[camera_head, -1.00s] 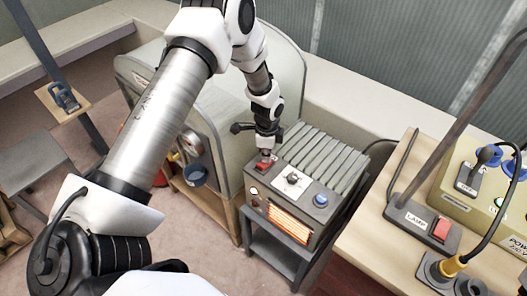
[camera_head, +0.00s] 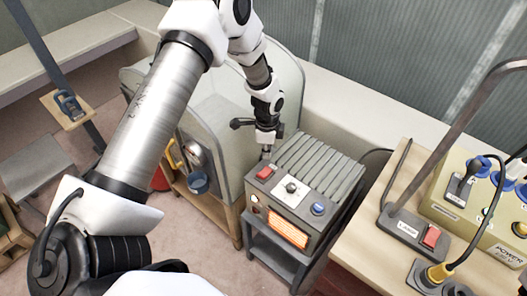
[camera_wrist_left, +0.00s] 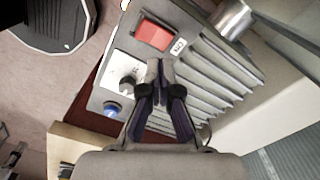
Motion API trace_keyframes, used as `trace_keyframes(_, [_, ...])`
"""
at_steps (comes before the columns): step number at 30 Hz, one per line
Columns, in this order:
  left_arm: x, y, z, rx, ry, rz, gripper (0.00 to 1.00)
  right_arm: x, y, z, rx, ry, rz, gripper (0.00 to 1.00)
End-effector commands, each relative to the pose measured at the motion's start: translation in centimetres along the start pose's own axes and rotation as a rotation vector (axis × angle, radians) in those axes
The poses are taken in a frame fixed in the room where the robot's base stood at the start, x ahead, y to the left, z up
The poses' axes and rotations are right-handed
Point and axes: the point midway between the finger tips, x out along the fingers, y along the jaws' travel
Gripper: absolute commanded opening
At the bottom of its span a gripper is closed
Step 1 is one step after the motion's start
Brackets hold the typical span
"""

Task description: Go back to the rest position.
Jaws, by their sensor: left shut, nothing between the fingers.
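My left gripper (camera_head: 266,150) is shut and empty. The heater's front panel glows orange (camera_head: 288,234). A dial (camera_head: 291,188) and a blue button (camera_head: 318,208) sit on its top. My right gripper is not in view.
The heater stands on a dark stand (camera_head: 272,262). A wooden bench (camera_head: 345,246) at right carries a lamp base (camera_head: 412,229) with a red switch and a power box (camera_head: 470,205). A grey rounded cabinet (camera_head: 225,110) stands behind my left arm. Floor shows at lower left.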

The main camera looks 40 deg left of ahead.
Motion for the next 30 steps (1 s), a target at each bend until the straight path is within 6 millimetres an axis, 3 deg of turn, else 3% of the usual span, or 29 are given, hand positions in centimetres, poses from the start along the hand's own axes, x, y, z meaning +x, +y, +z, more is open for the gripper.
trace_keyframes(10, [0.2,0.0,0.0,0.0,0.0,0.001,0.0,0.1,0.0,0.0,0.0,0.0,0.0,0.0])
trace_keyframes(14, [3.0,1.3,0.2,0.011,-0.021,0.033,0.0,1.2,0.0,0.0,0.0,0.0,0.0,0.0])
trace_keyframes(17, [6.6,5.3,0.8,0.036,-0.064,0.118,0.0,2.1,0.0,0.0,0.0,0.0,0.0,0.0])
trace_keyframes(20, [10.8,12.1,1.6,0.035,-0.097,0.223,0.0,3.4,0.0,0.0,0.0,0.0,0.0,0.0])
trace_keyframes(24, [15.6,23.7,3.1,-0.192,-0.131,0.298,0.0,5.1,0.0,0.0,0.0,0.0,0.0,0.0])
trace_keyframes(27, [16.0,31.0,4.8,-0.56,-0.153,0.242,0.0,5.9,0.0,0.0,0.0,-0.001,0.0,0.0])
trace_keyframes(30, [14.1,31.7,5.3,-0.902,-0.101,0.111,0.0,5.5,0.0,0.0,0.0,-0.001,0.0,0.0])
